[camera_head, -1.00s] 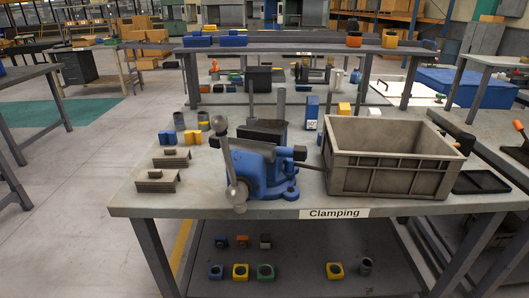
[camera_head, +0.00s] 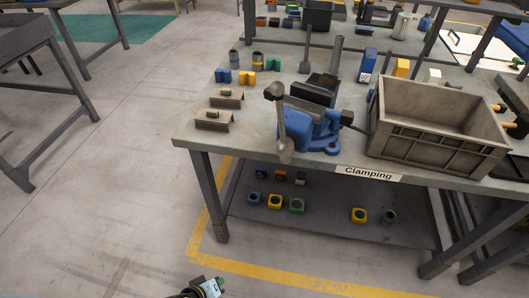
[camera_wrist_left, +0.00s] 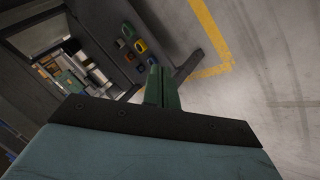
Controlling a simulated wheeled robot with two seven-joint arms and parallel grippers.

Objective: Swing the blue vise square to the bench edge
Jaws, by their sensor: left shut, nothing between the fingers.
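The blue vise (camera_head: 308,130) sits on the bench top near its front edge (camera_head: 280,158), left of the grey crate. Its grey handle bar (camera_head: 280,120) stands upright at the vise's left front. A dark lever (camera_head: 350,122) points right from it, toward the crate. The vise's exact angle to the edge is hard to tell. My left gripper (camera_head: 216,288) is low at the bottom of the head view, in front of the bench and well apart from the vise. In the left wrist view its green fingers (camera_wrist_left: 161,88) are together and empty. My right gripper is not in view.
The grey crate (camera_head: 435,150) stands right of the vise. Several coloured parts lie on the lower shelf (camera_head: 325,205). The floor left of the bench is clear.

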